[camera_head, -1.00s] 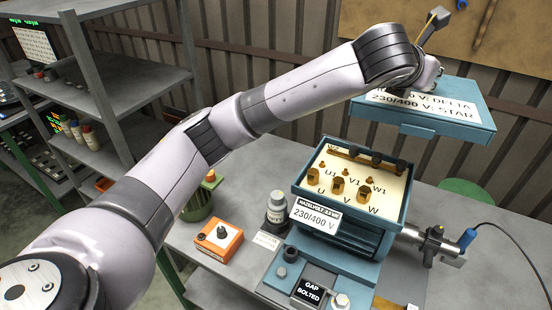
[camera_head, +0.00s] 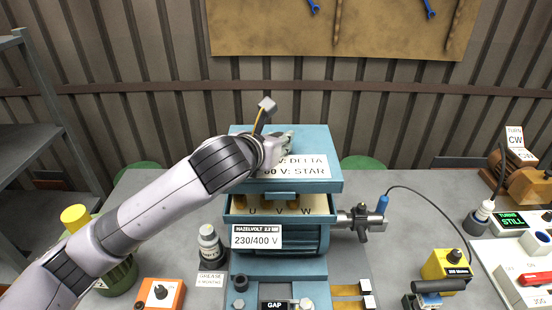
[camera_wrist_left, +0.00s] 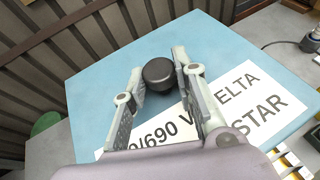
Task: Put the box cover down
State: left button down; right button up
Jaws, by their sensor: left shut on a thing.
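The blue box cover (camera_head: 240,165) has a white DELTA/STAR label and hangs above the rear of the open terminal box (camera_head: 326,218). The front of the box, with the letters U, V, W and parts of brass terminals, still shows below the cover's front edge; the rear terminals are hidden. My left gripper (camera_head: 284,143) is over the top of the cover. In the left wrist view, the fingers of the left gripper (camera_wrist_left: 160,72) are shut around the cover's black knob (camera_wrist_left: 158,74). My right gripper is not in view.
A grease bottle (camera_head: 209,245) and an orange switch box (camera_head: 162,292) stand left of the motor. A metal shaft with a clamp (camera_head: 362,222) and a cable is at the right. Green stools (camera_head: 362,163) stand behind the bench. Yellow and white devices are farther right.

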pick_arm(q)
notch_tip(320, 180, down, 2)
jog(key=shift+d+f, duration=0.15)
jog(key=shift+f, duration=0.1)
notch_tip(320, 180, down, 3)
jog(key=shift+f+p, duration=0.1)
jog(key=shift+p, duration=0.25)
jog(key=shift+f, duration=0.2)
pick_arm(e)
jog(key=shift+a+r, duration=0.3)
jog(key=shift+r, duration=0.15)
pick_arm(q)
jog(key=c, duration=1.3)
grip_release()
jog(key=shift+f, duration=0.15)
